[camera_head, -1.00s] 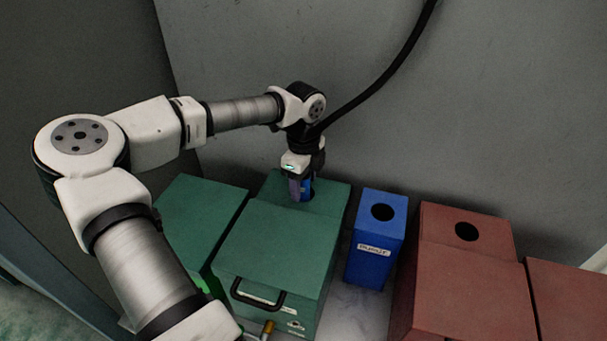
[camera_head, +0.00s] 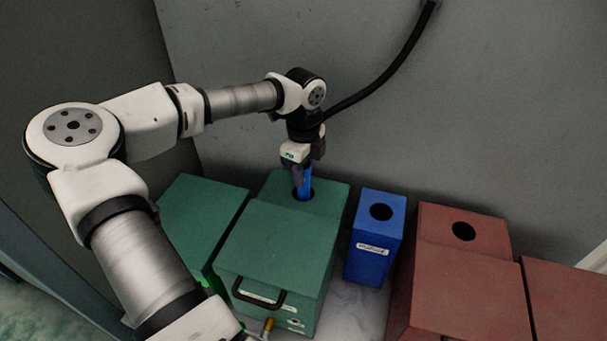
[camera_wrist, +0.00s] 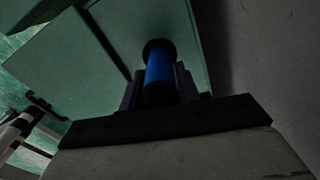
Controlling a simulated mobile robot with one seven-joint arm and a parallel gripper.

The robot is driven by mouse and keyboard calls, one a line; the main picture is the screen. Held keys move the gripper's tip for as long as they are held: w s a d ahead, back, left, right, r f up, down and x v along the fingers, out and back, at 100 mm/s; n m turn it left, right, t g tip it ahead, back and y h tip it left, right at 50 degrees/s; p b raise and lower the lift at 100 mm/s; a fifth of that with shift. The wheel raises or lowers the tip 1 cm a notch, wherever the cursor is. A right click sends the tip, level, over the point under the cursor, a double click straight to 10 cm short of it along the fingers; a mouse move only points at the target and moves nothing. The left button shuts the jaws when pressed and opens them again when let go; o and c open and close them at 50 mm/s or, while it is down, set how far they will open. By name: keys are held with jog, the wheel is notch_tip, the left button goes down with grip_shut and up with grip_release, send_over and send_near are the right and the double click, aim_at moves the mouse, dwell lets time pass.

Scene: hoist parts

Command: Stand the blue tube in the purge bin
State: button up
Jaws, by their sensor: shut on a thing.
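The blue tube (camera_head: 303,180) stands upright with its lower end in the round hole of the green box (camera_head: 290,245). My gripper (camera_head: 300,172) is shut on the upper part of the tube. In the wrist view the blue tube (camera_wrist: 159,75) sits between the two fingers of my gripper (camera_wrist: 160,88), with its far end at the dark hole. The purge bin (camera_head: 372,250) is a blue box with a white label and a round dark hole in its top. It stands to the right of the green box, apart from the tube.
A red-brown box (camera_head: 465,275) with a hole stands right of the purge bin, with another red-brown box (camera_head: 565,300) beside it. A second green box (camera_head: 200,220) is at the left. A grey wall (camera_head: 480,120) rises behind. A black cable hangs from above.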

jog(key=shift+r+p, duration=2.35)
jog(key=shift+r, duration=3.05)
